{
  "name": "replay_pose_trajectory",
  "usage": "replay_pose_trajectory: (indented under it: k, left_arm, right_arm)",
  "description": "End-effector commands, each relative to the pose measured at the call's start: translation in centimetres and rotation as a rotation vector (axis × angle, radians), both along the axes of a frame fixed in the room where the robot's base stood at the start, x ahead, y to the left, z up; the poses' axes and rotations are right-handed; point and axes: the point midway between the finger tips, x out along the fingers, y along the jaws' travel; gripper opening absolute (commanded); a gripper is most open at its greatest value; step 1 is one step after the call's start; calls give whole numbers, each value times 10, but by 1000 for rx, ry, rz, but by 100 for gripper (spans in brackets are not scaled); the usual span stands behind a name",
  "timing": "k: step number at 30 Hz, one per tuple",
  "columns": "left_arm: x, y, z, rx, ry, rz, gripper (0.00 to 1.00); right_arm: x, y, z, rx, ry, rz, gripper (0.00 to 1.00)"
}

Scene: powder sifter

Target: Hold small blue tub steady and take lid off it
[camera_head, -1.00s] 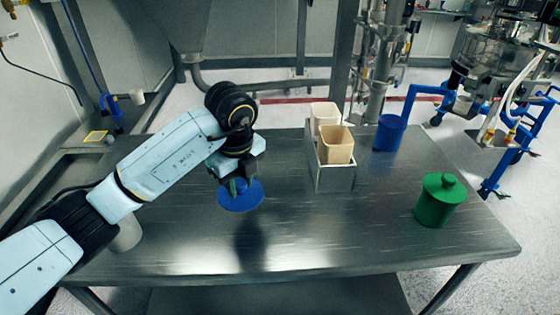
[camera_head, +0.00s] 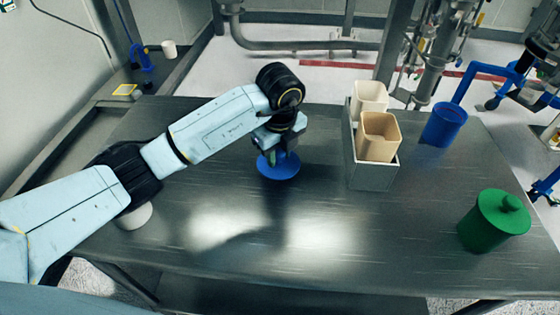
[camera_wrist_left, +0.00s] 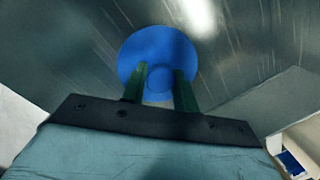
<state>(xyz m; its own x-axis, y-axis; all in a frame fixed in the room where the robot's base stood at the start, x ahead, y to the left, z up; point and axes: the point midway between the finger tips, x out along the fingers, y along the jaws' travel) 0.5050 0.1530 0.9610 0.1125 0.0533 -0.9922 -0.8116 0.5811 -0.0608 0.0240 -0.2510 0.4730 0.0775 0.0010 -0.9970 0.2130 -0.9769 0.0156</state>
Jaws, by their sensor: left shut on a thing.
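My left gripper (camera_head: 275,155) reaches over the steel table from the left. It is shut on the blue lid (camera_head: 287,170), a flat round disc. In the left wrist view the green fingers (camera_wrist_left: 160,84) sit either side of the knob in the middle of the lid (camera_wrist_left: 158,45). Whether the lid touches the table or hangs just above it, I cannot tell. The blue tub (camera_head: 440,128) stands upright at the back right, apart from the lid, with its top open. My right gripper is not in view.
A metal holder (camera_head: 372,174) with a tan container (camera_head: 379,142) and a cream container (camera_head: 369,96) stands between lid and tub. A green lidded tub (camera_head: 485,228) stands at the front right. A white cup (camera_head: 135,216) is by my left arm. The table's front middle is clear.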

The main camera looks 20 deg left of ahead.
Motion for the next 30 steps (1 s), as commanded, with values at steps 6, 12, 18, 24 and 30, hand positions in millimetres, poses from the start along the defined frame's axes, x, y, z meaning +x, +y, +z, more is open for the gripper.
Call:
replay_pose_trajectory:
  k: [6,12,18,24,30]
  left_arm:
    - [-1,0,-31,0,4,0,0]
    - [0,0,-32,0,0,-1,0]
    - [0,0,-34,1,1,-1,34]
    - [0,0,-34,1,1,0,51]
    - [0,0,-32,1,1,0,51]
  right_arm:
    - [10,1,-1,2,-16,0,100]
    - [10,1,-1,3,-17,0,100]
    - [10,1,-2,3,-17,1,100]
    - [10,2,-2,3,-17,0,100]
    - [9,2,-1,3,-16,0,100]
